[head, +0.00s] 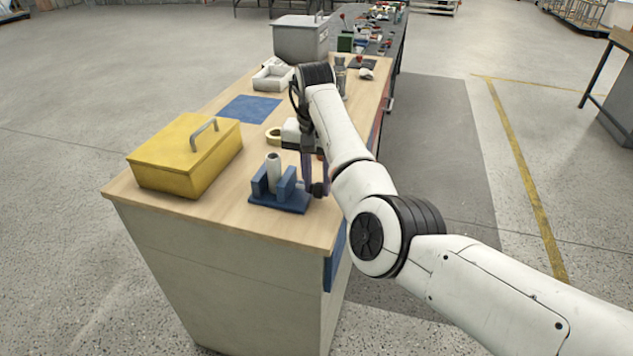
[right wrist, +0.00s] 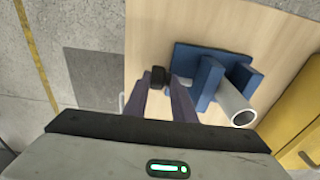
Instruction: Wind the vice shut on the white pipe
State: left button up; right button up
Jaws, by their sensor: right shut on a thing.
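The blue vice (head: 280,204) stands near the front edge of the wooden bench; it also shows in the right wrist view (right wrist: 208,80). The white pipe (head: 273,170) stands upright between its two jaws, and its open end shows in the right wrist view (right wrist: 238,110). I cannot tell whether both jaws touch it. My right gripper (head: 316,182) is at the vice's right side, its fingers (right wrist: 168,92) shut on the black handle knob (right wrist: 158,76). The fingers hide part of the handle. My left gripper is not in view.
A yellow box (head: 185,155) with a grey handle stands left of the vice. Bare wood lies in front of the vice.

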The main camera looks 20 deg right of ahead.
aim_at(319, 186)
jog(key=shift+s+d+f, duration=0.2)
jog(key=shift+d+f, duration=0.05)
jog(key=shift+d, duration=0.1)
jog(key=o, duration=0.9)
jog(key=shift+d, duration=0.1)
jog(key=shift+a+r, duration=0.15)
jog(key=shift+a, duration=0.05)
jog(key=shift+w+r, duration=0.1)
jog(key=shift+r, duration=0.3)
jog(key=r, duration=0.6)
jog(key=s+r+b, duration=0.1)
jog(key=r, duration=0.2)
jog(key=shift+a+r, duration=0.25)
